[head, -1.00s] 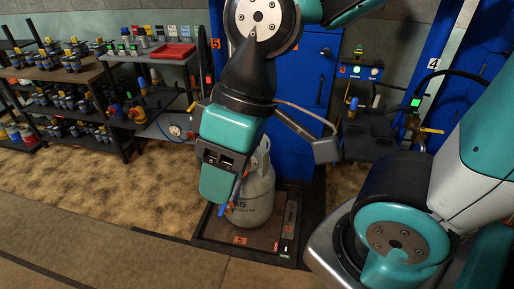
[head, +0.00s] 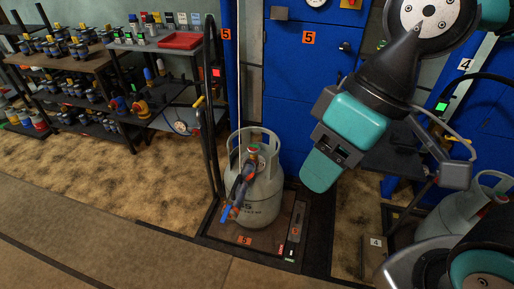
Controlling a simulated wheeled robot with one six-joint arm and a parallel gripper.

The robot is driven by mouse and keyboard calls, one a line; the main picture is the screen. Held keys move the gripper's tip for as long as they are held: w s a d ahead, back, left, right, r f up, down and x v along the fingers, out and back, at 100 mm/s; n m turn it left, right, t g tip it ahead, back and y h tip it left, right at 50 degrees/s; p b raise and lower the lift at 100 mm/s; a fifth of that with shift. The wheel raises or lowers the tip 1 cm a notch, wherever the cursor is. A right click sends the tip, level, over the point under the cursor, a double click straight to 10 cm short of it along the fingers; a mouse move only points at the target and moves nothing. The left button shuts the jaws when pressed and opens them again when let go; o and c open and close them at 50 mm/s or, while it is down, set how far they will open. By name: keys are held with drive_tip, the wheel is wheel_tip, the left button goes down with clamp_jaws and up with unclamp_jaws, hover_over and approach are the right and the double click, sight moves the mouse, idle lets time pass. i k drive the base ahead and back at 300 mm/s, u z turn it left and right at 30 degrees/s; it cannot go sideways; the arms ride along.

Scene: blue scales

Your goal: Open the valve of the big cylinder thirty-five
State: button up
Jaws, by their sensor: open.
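A big grey gas cylinder (head: 262,198) stands upright on the scale platform with a collar around its top. Its marking shows a 5; any digit before it is hidden by the connector, so I cannot read thirty-five in full. The valve (head: 253,149), with a small red and green top, sits inside the collar. A dark filling connector (head: 240,186) with a blue handle hangs in front of the cylinder at the valve. My gripper (head: 321,171) is open and empty, to the right of the cylinder and apart from it. Its fingertips are not clearly seen.
The scale platform (head: 216,228) bears an orange 5 tag. Its dark post and hose rise left of the cylinder. A second grey cylinder (head: 456,213) stands at the right, near tag 4. Blue cabinets (head: 291,110) stand behind. A shelf (head: 75,63) of valves is at the left.

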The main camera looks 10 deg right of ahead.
sight(253, 149)
drive_tip(key=z, duration=0.05)
drive_tip(key=k, duration=0.3)
drive_tip(key=u, duration=0.7)
drive_tip(key=i, duration=1.4)
drive_tip(key=z, duration=0.5)
